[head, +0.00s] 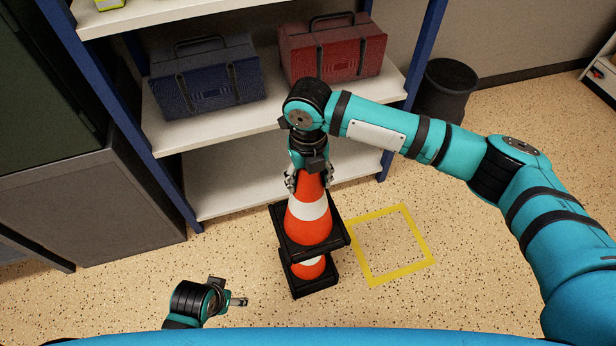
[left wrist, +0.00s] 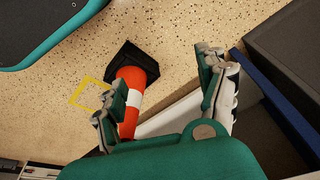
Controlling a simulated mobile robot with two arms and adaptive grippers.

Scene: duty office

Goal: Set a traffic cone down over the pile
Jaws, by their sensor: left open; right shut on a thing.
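My right gripper (head: 309,180) is shut on the top of an orange traffic cone (head: 308,230) with a white band and black square base. That cone is upright over a second orange and white cone (head: 309,269), whose top it hides. The lower cone's black base (head: 315,285) is on the floor; whether the two cones touch is unclear. My left gripper (head: 238,300) is open and empty, low and left of the cones. In the left wrist view its fingers (left wrist: 165,98) are spread, with one cone (left wrist: 132,100) beyond, partly hidden by a finger.
An empty yellow floor square (head: 424,262) lies right of the cones. A shelf unit (head: 240,190) stands behind them, holding a blue case (head: 205,80) and a red case (head: 335,50). A grey cabinet (head: 90,215) is at left, a black bin (head: 445,90) at back right. Floor in front is clear.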

